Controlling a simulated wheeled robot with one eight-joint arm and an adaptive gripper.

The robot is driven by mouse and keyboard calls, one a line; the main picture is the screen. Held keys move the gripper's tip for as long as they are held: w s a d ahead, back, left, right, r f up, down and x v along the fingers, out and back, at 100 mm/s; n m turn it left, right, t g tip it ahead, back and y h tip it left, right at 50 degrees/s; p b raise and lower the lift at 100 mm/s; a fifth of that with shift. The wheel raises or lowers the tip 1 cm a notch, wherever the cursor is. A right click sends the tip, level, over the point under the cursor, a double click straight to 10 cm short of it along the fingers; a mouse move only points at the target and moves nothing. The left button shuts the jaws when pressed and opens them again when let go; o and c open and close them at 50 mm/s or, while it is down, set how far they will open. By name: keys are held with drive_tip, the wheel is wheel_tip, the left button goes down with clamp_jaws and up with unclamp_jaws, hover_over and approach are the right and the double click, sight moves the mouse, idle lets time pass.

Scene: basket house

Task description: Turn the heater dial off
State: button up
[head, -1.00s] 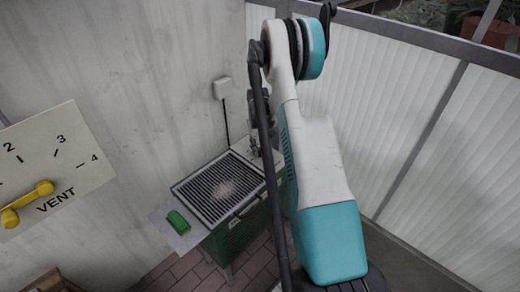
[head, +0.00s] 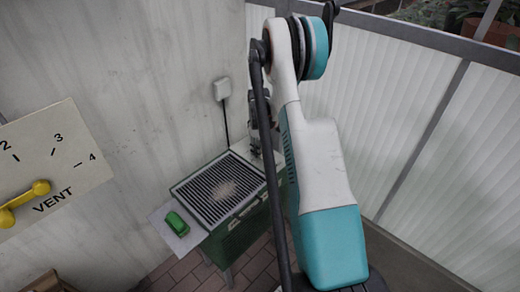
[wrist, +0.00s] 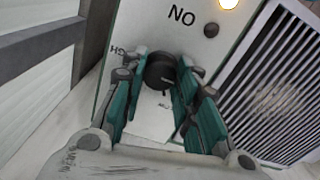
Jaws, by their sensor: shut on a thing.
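The heater is a green box with a black slatted grille (head: 218,188) on top, against the wall in the head view. In the wrist view its pale control panel (wrist: 200,60) carries a dark round dial (wrist: 160,68). My gripper (wrist: 158,82) has its teal fingers on both sides of the dial and is shut on it. The letters "ON" show upside down above, beside a lit lamp (wrist: 228,4). Other lettering by the left finger is partly covered. The fingers hide much of the dial's edge, and I cannot tell its pointer. In the head view my arm partly hides the gripper.
A green object (head: 178,222) lies on the heater's side shelf (head: 160,217). A vent panel (head: 90,180) with a yellow handle (head: 25,205) is at the left. A white wall box (head: 222,88) with a cable hangs above the heater. Translucent panels stand at the right.

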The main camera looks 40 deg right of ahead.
idle(0.4)
drive_tip(key=o, duration=1.1)
wheel_tip(320, 180, up, 12)
drive_tip(key=shift+a, duration=0.15)
drive_tip(key=shift+a, duration=0.1)
